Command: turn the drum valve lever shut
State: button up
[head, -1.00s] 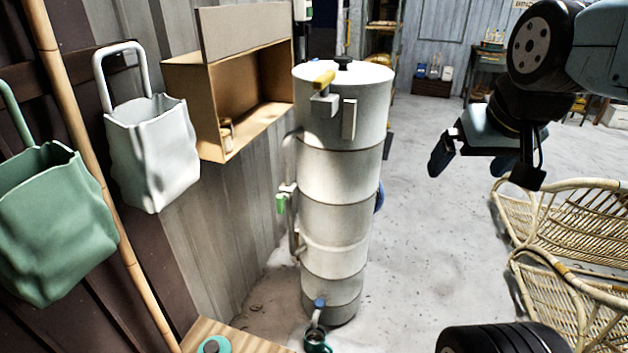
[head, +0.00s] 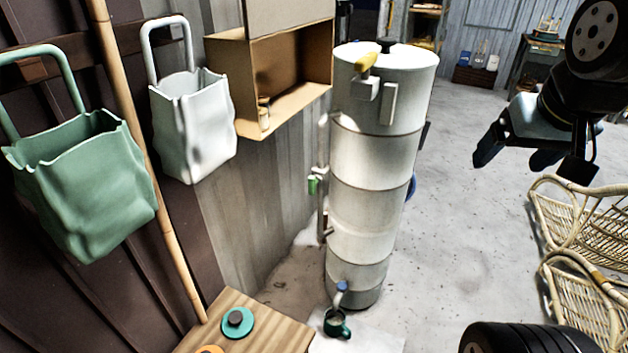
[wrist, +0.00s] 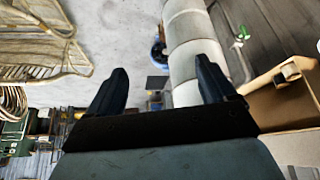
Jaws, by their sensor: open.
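A tall white drum (head: 372,160) stands upright near the wall in the head view and also crosses the top of the wrist view (wrist: 190,30). Several handles show on it: a yellow one (head: 367,62) near the top, a green one (head: 312,184) on the side pipe and a blue one (head: 342,286) at the low spout. The green one shows in the wrist view (wrist: 242,33). I cannot tell which is the valve lever. My gripper (head: 514,158) is open and empty, right of the drum and apart from it. Its spread fingers show in the wrist view (wrist: 160,85).
A dark green mug (head: 337,325) is under the spout. A wooden board (head: 265,335) is in front. A cardboard box (head: 290,75), white bag (head: 190,130) and green bag (head: 85,190) hang left, beside a bamboo pole (head: 150,180). Rattan chairs (head: 575,225) stand right. Floor between is clear.

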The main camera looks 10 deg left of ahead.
jog(key=shift+w+f, duration=0.25)
jog(key=shift+w, duration=0.2)
jog(key=shift+c, duration=0.7)
jog(key=w+f, duration=0.1)
jog(key=w+f+n+g, duration=0.1)
jog(key=w, duration=0.1)
jog(key=w+f+n, duration=0.1)
jog(key=shift+w+a+g, duration=0.2)
jog(key=shift+a+g, duration=0.05)
jog(key=shift+g, duration=0.15)
jog(key=c, duration=0.5)
jog(key=w+a+f+n+g+h, duration=0.2)
jog(key=w+a+f+n, duration=0.1)
jog(key=w+f, duration=0.3)
jog(key=n+t+h, duration=0.4)
jog(key=n+t, duration=1.1)
jog(key=n, duration=1.2)
send_near(311, 186)
jog(key=x, duration=1.1)
grip_shut()
